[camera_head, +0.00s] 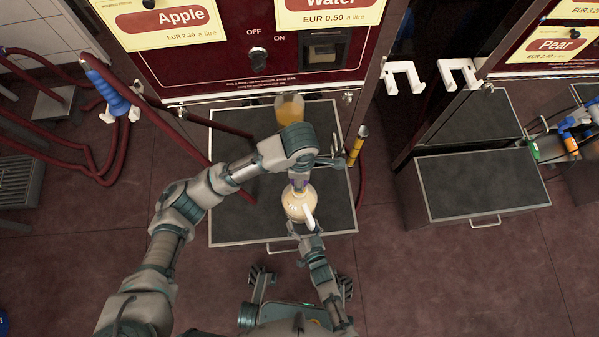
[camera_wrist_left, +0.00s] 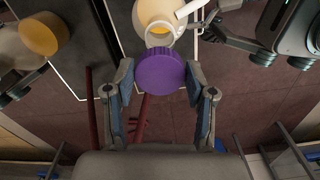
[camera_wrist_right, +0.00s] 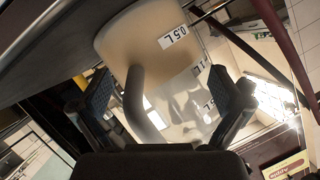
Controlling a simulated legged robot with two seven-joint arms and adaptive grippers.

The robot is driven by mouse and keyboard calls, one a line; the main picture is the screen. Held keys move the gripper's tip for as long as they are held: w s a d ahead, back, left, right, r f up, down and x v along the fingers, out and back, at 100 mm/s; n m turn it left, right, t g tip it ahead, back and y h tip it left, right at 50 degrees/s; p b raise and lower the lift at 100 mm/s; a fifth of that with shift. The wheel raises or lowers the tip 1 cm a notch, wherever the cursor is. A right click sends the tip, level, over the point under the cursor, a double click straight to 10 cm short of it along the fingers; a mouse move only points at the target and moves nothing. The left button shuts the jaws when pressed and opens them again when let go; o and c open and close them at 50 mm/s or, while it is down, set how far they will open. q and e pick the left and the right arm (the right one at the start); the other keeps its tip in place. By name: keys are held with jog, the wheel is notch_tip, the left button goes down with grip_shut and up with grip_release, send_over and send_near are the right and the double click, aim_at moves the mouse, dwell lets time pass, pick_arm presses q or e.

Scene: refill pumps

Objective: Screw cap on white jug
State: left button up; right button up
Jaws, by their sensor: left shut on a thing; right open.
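The white jug (camera_head: 297,207) stands upright on the dark-topped platform, its handle toward my right arm. My left gripper (camera_wrist_left: 160,76) is shut on the purple cap (camera_wrist_left: 163,73). The cap is close to the jug's open round mouth (camera_wrist_left: 163,31); I cannot tell whether they touch. In the head view my left wrist hides most of the cap. My right gripper (camera_head: 304,230) is open at the near side of the jug. In the right wrist view, the jug's handle (camera_wrist_right: 137,100) lies between its parted fingers, and a "0.5 L" label (camera_wrist_right: 173,37) shows.
A red dispenser panel (camera_head: 200,62) rises behind. A yellow-banded nozzle (camera_head: 357,147) is right of my left wrist. Another grey platform (camera_head: 485,185) stands to the right.

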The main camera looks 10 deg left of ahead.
grip_shut()
dwell(0.3)
jog(key=shift+w+r, duration=0.1)
jog(key=shift+r, duration=0.05)
pick_arm(q)
jog(key=shift+g+y, duration=0.4)
jog(key=shift+y, duration=0.3)
jog(key=f, duration=0.1)
jog(key=w+f, duration=0.1)
jog(key=f, duration=0.1)
jog(key=w+d+f, duration=0.1)
jog(key=shift+w+d+f, duration=0.1)
jog(key=shift+w+f, duration=0.1)
jog(key=shift+w, duration=0.05)
jog(key=shift+f, duration=0.85)
jog(key=shift+f, duration=0.25)
jog(key=shift+c, duration=0.5)
jog(key=shift+f, duration=0.25)
